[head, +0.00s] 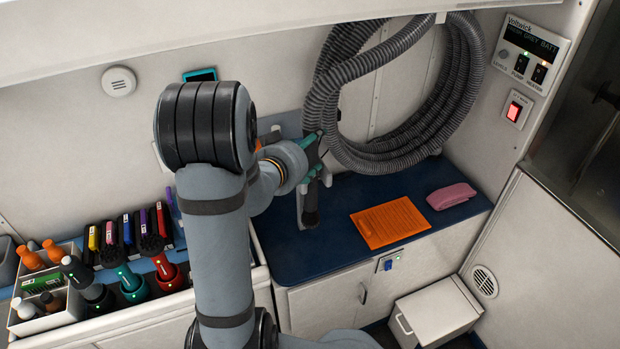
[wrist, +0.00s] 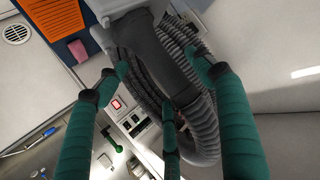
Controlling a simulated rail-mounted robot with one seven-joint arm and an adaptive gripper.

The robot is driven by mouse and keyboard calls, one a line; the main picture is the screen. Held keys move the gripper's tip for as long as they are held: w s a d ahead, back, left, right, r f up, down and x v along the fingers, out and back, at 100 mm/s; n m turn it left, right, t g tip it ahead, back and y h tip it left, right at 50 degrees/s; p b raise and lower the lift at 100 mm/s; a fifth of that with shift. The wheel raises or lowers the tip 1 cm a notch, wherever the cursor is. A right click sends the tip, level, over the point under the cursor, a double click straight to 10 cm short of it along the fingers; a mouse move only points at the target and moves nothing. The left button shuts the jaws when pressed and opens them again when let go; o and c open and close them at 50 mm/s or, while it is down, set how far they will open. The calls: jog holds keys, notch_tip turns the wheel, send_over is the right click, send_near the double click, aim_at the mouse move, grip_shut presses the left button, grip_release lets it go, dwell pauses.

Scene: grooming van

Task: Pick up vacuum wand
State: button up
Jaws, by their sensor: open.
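The vacuum wand is a dark grey tube; in the head view its lower end (head: 311,208) shows upright below my gripper, over the blue counter. In the wrist view the wand (wrist: 160,60) runs between my fingers and meets the ribbed grey hose (wrist: 203,135). My gripper (head: 314,152) has teal fingers and is open around the wand. In the wrist view my gripper (wrist: 160,77) shows fingers on both sides of the wand and one lower, near the hose. Whether any finger touches it I cannot tell. My arm hides part of the wand's surroundings in the head view.
The coiled hose (head: 405,100) hangs on the wall right behind my gripper. An orange sheet (head: 390,222) and a pink cloth-like block (head: 451,196) lie on the blue counter (head: 335,252).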

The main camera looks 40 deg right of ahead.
aim_at(311, 147)
jog(key=p+x, duration=0.1)
jog(key=x, duration=0.3)
jog(key=shift+s, duration=0.1)
jog(key=shift+c, duration=1.1)
jog(key=c, duration=1.1)
